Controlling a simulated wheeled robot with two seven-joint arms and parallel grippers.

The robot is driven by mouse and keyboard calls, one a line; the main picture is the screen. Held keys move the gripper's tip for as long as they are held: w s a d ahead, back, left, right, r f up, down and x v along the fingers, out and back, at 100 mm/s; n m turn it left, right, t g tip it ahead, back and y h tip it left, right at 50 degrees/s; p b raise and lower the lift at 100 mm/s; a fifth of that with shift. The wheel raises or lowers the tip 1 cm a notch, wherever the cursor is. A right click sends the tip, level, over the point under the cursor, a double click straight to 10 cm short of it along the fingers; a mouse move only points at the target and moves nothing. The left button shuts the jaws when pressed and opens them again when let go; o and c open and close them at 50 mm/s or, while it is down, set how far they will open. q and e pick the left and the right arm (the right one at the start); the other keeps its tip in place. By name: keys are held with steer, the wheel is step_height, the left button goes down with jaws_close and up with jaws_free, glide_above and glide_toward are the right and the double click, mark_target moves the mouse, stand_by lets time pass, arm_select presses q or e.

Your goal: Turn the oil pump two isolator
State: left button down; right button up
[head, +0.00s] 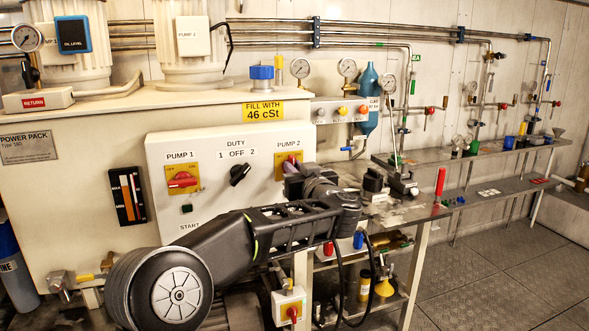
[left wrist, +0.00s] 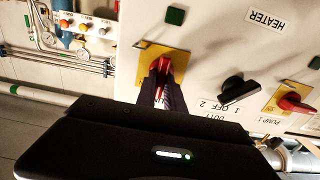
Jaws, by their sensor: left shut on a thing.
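The pump 2 isolator is a red handle on a yellow plate (head: 280,170), under the PUMP 2 label on the white control panel. My left gripper (head: 292,168) reaches it from the right and hides most of the handle in the head view. In the left wrist view, which is upside down, the red handle (left wrist: 164,65) sits between the fingers of my left gripper (left wrist: 163,85), which is shut on it. The handle's exact angle is hard to tell. My right gripper is not in view.
The pump 1 isolator (head: 182,180) and black duty switch (head: 240,174) sit left on the same panel. Gauges and coloured knobs (head: 343,110) are above right. A bench (head: 480,190) with small items runs along the right wall. Open floor (head: 490,270) lies at lower right.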

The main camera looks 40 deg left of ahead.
arm_select(q)
steer(key=shift+n, duration=0.3)
steer(key=n+b, duration=0.2)
steer(key=n, duration=0.4)
steer(key=n+b, duration=0.3)
steer(key=n, duration=0.2)
steer(key=f+n+b, duration=0.1)
steer(key=n+b, duration=0.2)
steer(key=n, duration=0.3)
steer(key=shift+s+a+n, duration=0.2)
steer(key=shift+s+n, duration=0.1)
steer(key=shift+s, duration=0.05)
stand_by(0.3)
steer(key=c, duration=1.4)
jaws_free()
steer(key=shift+c, duration=0.2)
steer(key=shift+r, duration=0.1)
